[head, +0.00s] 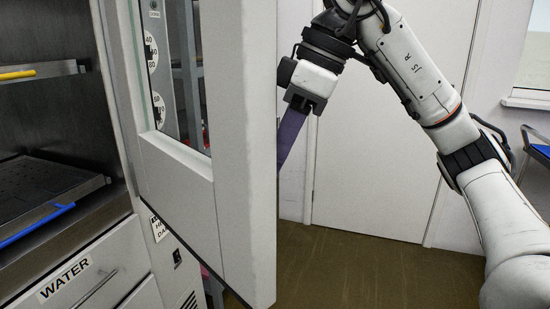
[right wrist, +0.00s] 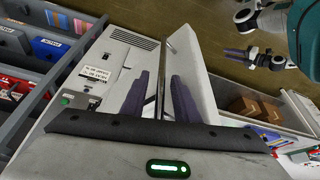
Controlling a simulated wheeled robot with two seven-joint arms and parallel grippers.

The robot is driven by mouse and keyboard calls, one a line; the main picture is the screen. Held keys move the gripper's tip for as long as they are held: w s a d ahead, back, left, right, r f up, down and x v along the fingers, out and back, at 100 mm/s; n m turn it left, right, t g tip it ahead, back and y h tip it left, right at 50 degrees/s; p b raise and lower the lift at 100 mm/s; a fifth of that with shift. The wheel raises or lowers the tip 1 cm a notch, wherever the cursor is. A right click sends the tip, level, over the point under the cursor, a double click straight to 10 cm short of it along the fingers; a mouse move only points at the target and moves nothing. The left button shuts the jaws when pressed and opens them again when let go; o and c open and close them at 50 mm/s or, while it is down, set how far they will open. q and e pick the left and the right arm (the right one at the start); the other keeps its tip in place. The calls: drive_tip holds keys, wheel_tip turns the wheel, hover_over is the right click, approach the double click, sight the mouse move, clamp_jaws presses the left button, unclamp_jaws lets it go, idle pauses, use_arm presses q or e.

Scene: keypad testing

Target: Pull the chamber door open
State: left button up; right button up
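The chamber door (head: 242,130), thick and pale grey with a window, stands swung out from the chamber (head: 60,110), whose inside shows at the left. In the right wrist view the door (right wrist: 200,70) runs beside and behind the right finger. My right gripper (right wrist: 158,98) has its two purple fingers apart. In the head view its visible finger reaches behind the door's free edge, which partly hides it; I cannot tell whether it touches. My left gripper (right wrist: 237,54) appears small at the top of the right wrist view and is outside the head view.
Inside the chamber are a rack with a blue bar (head: 38,224) and a yellow bar (head: 17,75). A drawer labelled WATER (head: 85,275) is below. A closed white room door (head: 385,150) stands behind. Brown floor (head: 370,270) is clear.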

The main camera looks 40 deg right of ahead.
use_arm(q)
drive_tip(key=shift+w+r, duration=0.1)
drive_tip(key=shift+w, duration=0.05)
